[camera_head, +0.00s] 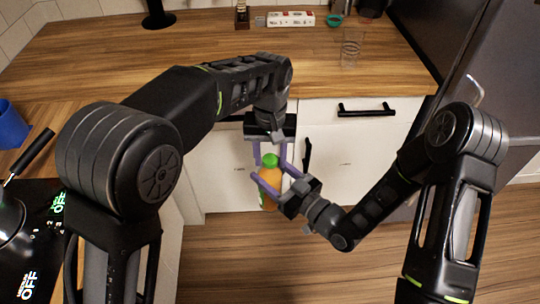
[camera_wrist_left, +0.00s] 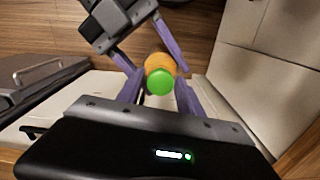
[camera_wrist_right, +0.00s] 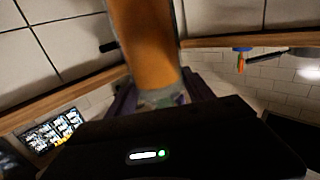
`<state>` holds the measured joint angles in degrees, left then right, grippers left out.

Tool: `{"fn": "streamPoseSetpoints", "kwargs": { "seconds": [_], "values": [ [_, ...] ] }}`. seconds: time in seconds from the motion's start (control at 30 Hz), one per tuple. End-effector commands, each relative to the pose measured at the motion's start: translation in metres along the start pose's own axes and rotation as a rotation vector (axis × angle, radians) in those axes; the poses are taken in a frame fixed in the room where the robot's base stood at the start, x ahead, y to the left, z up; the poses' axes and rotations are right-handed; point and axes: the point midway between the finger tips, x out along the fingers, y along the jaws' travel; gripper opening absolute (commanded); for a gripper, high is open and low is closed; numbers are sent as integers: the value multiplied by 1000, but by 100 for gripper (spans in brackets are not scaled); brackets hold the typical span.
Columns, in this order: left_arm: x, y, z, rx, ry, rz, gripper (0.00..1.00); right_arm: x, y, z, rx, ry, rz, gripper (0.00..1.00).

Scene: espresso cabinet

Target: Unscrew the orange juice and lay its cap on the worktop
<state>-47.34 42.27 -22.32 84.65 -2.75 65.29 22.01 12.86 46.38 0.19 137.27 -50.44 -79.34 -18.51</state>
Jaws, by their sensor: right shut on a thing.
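The orange juice bottle (camera_head: 270,176) has an orange body and a green cap (camera_head: 270,160). It is held in the air in front of the white cabinet fronts. My right gripper (camera_head: 277,177) is shut on the bottle's body; the orange body also fills the middle of the right wrist view (camera_wrist_right: 147,45). My left gripper (camera_head: 270,155) reaches down from above, its purple fingers on either side of the cap. In the left wrist view the cap (camera_wrist_left: 160,81) lies between those fingers, with gaps beside it, so the left gripper looks open.
The wooden worktop (camera_head: 200,50) behind is mostly clear. A drinking glass (camera_head: 351,48), a white box (camera_head: 290,19) and a teal bowl (camera_head: 334,20) stand towards its back and right. A pot (camera_head: 12,222) sits on the hob at left; a blue container (camera_head: 10,125) is near it.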

Motion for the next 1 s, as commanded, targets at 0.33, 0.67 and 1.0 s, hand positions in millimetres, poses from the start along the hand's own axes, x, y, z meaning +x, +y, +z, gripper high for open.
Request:
{"fn": "streamPoseSetpoints", "kwargs": {
  "seconds": [0.33, 0.67, 1.0],
  "values": [
    [0, 0, 0, 2, 0, -1, 56, 0, 0, -2, -1, 5, -1, 0],
    [-30, 0, 0, 2, 2, 1, 56, 0, 0, -2, -1, 5, -1, 0],
    [-45, 0, 0, 2, 0, -1, 56, 0, 0, -2, -1, 5, -1, 0]
  ]
}}
